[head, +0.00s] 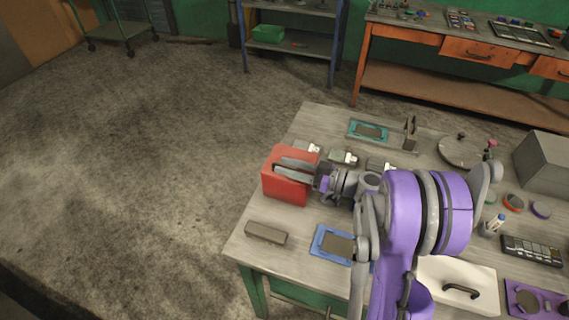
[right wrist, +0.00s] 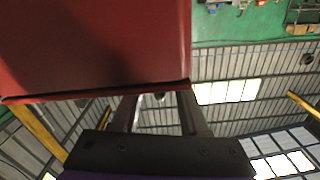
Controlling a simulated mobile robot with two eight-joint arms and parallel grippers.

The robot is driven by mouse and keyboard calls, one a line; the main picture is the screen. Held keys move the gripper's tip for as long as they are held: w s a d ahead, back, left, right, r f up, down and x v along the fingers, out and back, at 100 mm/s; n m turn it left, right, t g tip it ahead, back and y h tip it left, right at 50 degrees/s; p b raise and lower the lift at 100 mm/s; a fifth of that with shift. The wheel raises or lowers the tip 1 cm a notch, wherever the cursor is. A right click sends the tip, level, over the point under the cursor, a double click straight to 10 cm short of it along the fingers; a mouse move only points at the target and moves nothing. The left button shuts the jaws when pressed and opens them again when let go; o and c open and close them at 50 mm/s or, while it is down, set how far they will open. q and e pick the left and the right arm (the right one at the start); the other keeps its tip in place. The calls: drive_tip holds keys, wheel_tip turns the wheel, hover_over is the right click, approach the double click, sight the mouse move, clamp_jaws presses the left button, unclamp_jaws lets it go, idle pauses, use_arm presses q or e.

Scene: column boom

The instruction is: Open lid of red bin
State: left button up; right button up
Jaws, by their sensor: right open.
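The red bin (head: 284,190) stands near the left edge of the workbench. Its red surface (right wrist: 95,45) fills the upper left of the right wrist view, with a dark edge along its bottom. My right gripper (head: 276,170) reaches in from the right, its two grey fingers spread and overlapping the bin in the head view. In the right wrist view the right gripper's fingers (right wrist: 157,97) are apart with nothing between them, and their tips lie near the red edge. I cannot tell whether they touch it or whether the lid is raised. My left gripper is not in view.
On the workbench (head: 285,235) lie a grey block (head: 266,233), a blue tray (head: 329,244), a teal tray (head: 368,131) and a white panel with a black handle (head: 460,291). A grey box (head: 545,160) stands at right. The floor left of the bench is clear.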

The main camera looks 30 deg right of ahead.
drive_tip(key=shift+w+a, duration=0.4)
clamp_jaws()
idle(1.3)
